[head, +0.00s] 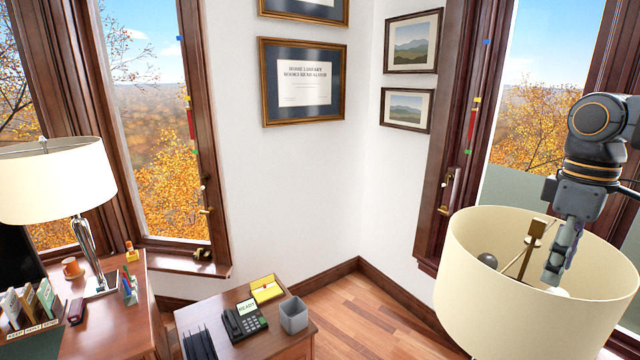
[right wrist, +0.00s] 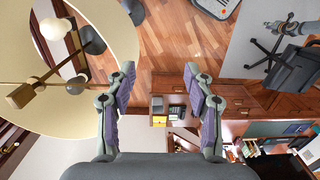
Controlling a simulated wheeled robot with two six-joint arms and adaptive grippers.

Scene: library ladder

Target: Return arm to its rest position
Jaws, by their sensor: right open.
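My right gripper (head: 557,262) hangs from my right arm at the right of the head view, fingers pointing down. In the head view it overlaps the open top of a large cream lampshade (head: 500,300); I cannot tell whether the tips are inside it. In the right wrist view the two purple-padded fingers (right wrist: 160,75) are spread wide with nothing between them. The lampshade (right wrist: 85,120) fills the left of that view, and the left finger overlaps its rim. Touching cannot be told. My left gripper is in neither view.
A small desk (head: 260,345) holds a phone (head: 243,320) and a grey cup (head: 294,316). Another lamp (head: 60,180) stands at left. The wooden floor (head: 360,320) between is clear.

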